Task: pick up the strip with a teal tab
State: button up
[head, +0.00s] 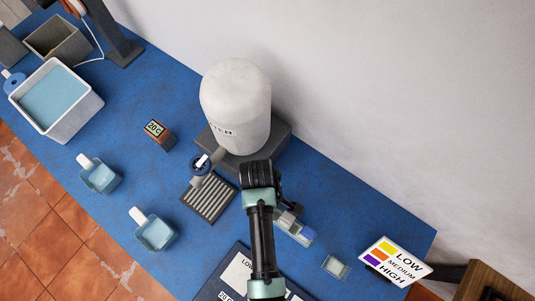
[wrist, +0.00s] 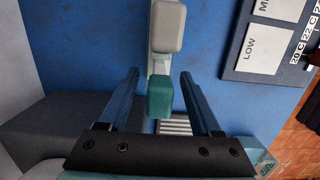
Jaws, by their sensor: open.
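A teal tab (wrist: 160,96) shows in the wrist view, between and below the two fingers of my gripper (wrist: 158,84). My gripper is open, with a finger apart from the tab on each side. Beyond the teal tab, a pale holder (wrist: 167,58) with a grey-white block (wrist: 168,26) on it extends to the top edge. In the head view the pale holder (head: 293,229) lies just right of my gripper (head: 288,210), partly hidden by it. The teal tab cannot be made out there. The strip's body is hidden.
A white tank (head: 236,105) on a grey base (head: 275,143) stands behind my arm. A slatted grille (head: 208,198) lies to the left. A dark board with LOW cards (head: 238,271) lies in front. A small clear tray (head: 336,266) is at right.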

grip_shut()
jog(key=shift+r, duration=0.1)
